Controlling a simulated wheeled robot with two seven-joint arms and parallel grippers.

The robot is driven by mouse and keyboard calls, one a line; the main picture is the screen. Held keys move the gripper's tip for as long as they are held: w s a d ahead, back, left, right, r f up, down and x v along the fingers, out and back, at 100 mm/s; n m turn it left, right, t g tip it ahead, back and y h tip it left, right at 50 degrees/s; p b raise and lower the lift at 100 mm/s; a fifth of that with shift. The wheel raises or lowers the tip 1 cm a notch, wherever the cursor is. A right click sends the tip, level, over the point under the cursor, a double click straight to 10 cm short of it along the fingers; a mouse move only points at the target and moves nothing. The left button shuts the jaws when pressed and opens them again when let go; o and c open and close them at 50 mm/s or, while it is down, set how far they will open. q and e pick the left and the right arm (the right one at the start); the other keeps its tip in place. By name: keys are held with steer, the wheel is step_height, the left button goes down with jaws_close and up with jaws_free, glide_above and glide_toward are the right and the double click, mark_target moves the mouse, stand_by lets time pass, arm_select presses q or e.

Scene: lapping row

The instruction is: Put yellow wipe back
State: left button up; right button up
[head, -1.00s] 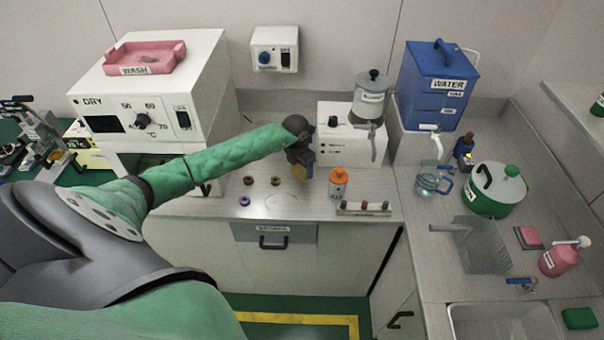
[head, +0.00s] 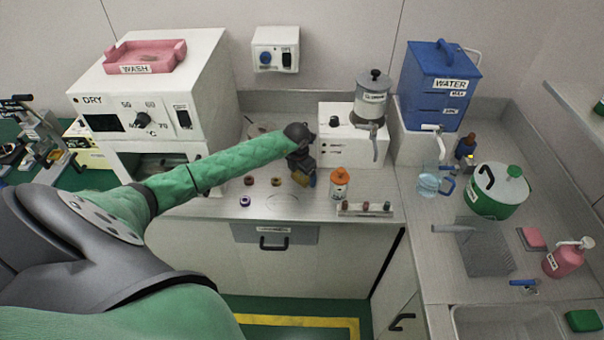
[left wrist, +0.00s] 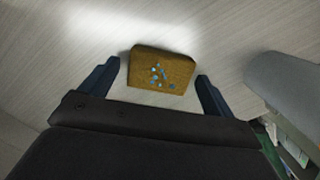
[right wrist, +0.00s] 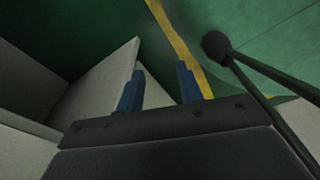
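The yellow wipe (left wrist: 165,68) is a mustard-yellow block or folded pad with blue-grey specks on its face. In the left wrist view it sits on or just above the light counter, between and slightly beyond my open left fingers, with gaps on both sides. In the head view a bit of yellow (head: 300,179) shows under my left gripper (head: 305,175), mostly hidden by it. My left gripper (left wrist: 158,69) points down at the counter. My right gripper (right wrist: 160,72) is open and empty, above the green floor, outside the head view.
An orange-capped bottle (head: 339,184) and a rack of small vials (head: 365,209) stand right of my left gripper. Several small coloured rings (head: 249,181) lie left of it. The white dispenser machine (head: 345,148) stands behind.

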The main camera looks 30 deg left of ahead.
mark_target(302, 175)
arm_select(q)
steer(key=shift+r, duration=0.1)
steer(key=shift+r+p, duration=0.35)
step_height(302, 175, up, 3)
steer(key=shift+s+a+f+p, duration=0.1)
steer(key=shift+s+p, duration=0.05)
steer(key=shift+p, duration=0.5)
step_height(302, 175, up, 8)
steer(key=s+p, duration=0.1)
steer(key=p, duration=0.1)
steer(key=shift+r+p, duration=0.25)
steer(key=shift+p, duration=0.1)
arm_select(e)
steer(key=s+r, duration=0.1)
steer(key=s, duration=0.6)
steer(key=shift+s+d+r+g, duration=0.25)
steer(key=shift+s+d+g, duration=0.1)
steer(key=shift+d, duration=0.1)
arm_select(q)
steer(key=shift+s+a, duration=0.1)
arm_select(e)
steer(key=shift+a, duration=0.1)
